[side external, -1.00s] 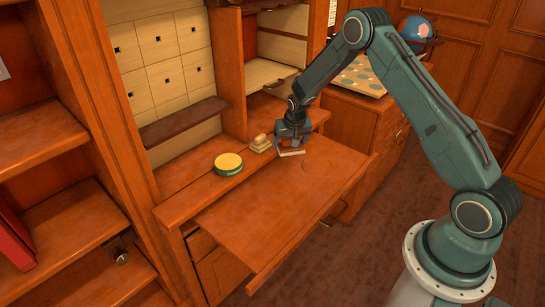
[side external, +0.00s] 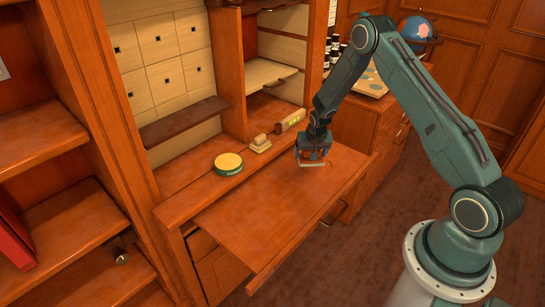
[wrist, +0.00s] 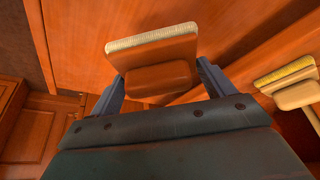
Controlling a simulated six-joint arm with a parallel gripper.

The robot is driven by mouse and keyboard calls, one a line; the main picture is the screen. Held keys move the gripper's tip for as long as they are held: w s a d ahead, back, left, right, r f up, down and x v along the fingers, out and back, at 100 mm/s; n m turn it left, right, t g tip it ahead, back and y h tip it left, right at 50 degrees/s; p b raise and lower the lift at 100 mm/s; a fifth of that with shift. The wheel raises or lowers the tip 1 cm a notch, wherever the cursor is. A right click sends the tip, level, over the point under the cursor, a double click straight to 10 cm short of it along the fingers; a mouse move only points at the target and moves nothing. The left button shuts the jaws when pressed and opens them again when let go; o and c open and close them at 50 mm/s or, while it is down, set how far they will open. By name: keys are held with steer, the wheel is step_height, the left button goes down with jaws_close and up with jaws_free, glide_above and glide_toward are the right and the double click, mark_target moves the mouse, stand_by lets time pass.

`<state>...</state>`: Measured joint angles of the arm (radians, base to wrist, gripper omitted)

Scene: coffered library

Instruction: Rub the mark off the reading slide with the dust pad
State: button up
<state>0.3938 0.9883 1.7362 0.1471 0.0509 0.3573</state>
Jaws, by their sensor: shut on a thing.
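The reading slide (side external: 265,210) is the reddish-brown wooden board pulled out of the cabinet; its surface also shows in the wrist view (wrist: 240,25). My gripper (side external: 313,158) is over its far right part. In the wrist view my gripper (wrist: 160,85) is shut on the handle of the dust pad (wrist: 152,47), a brown block with a pale ribbed edge. The pad's pale edge shows low at the slide in the side view (side external: 315,165); I cannot tell whether it touches. I see no mark on the bare slide; the pad and gripper hide part of it.
The front and left of the slide are clear. A globe (side external: 415,28) stands farther back.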

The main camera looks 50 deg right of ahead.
mark_target(306, 169)
step_height(306, 169, down, 5)
steer(key=shift+d+f, duration=0.25)
steer(key=shift+f, duration=0.05)
steer(key=shift+d+f, duration=0.1)
steer(key=shift+d, duration=0.3)
steer(key=shift+c, duration=0.3)
steer(key=shift+d, duration=3.8)
steer(key=shift+a, duration=4.4)
steer(key=shift+w+a, duration=0.1)
steer(key=shift+w, duration=0.55)
steer(key=shift+d, duration=4.5)
steer(key=shift+w+a, duration=0.1)
steer(key=shift+a, duration=4.3)
steer(key=shift+r, duration=4.15)
